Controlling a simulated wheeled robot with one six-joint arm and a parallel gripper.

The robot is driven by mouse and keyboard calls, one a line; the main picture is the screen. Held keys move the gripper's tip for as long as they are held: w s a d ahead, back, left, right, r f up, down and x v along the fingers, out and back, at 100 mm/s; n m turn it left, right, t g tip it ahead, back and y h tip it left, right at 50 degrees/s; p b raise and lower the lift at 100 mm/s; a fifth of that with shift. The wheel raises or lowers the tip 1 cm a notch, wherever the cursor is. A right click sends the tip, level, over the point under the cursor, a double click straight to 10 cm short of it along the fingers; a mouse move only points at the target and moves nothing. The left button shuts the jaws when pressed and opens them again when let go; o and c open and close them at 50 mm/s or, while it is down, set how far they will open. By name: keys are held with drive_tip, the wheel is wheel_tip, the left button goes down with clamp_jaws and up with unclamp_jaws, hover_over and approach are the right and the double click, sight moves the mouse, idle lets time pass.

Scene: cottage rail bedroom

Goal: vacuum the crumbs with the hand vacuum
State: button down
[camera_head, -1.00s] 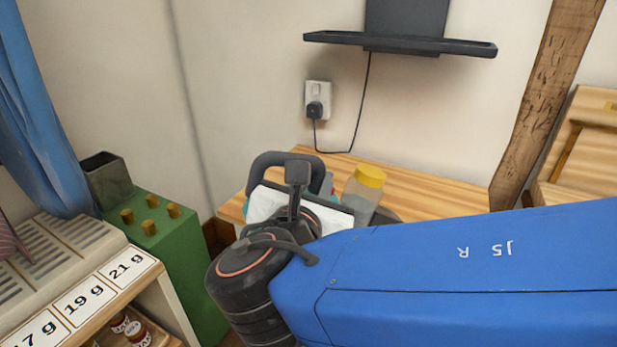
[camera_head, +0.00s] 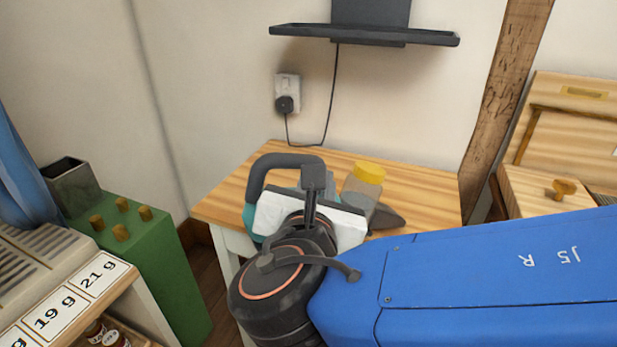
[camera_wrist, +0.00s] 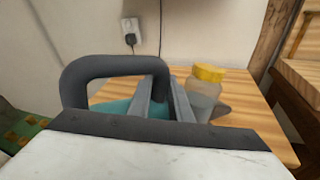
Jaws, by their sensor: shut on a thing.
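The hand vacuum (camera_head: 258,183) has a dark loop handle and a teal body. A clear cup with a yellow top (camera_head: 365,180) and a dark tapered nozzle (camera_head: 388,217) show at its right and move with it. My gripper (camera_head: 314,178) is shut on the vacuum; its white and black palm hides much of the body. In the wrist view the loop handle (camera_wrist: 75,85) rises left of my grey fingers (camera_wrist: 162,98), with the cup (camera_wrist: 205,92) to their right. The vacuum appears in front of the wooden table (camera_head: 420,180); its clearance cannot be told. No crumbs are visible.
A black wall shelf (camera_head: 365,36) hangs above the table, with a cord to a socket (camera_head: 287,94). A green cabinet (camera_head: 150,265) and a labelled rack (camera_head: 60,310) stand at left. A wooden post (camera_head: 505,90) and drawers (camera_head: 550,190) stand at right.

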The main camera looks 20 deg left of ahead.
sight(317, 157)
drive_tip(key=shift+r, duration=3.5)
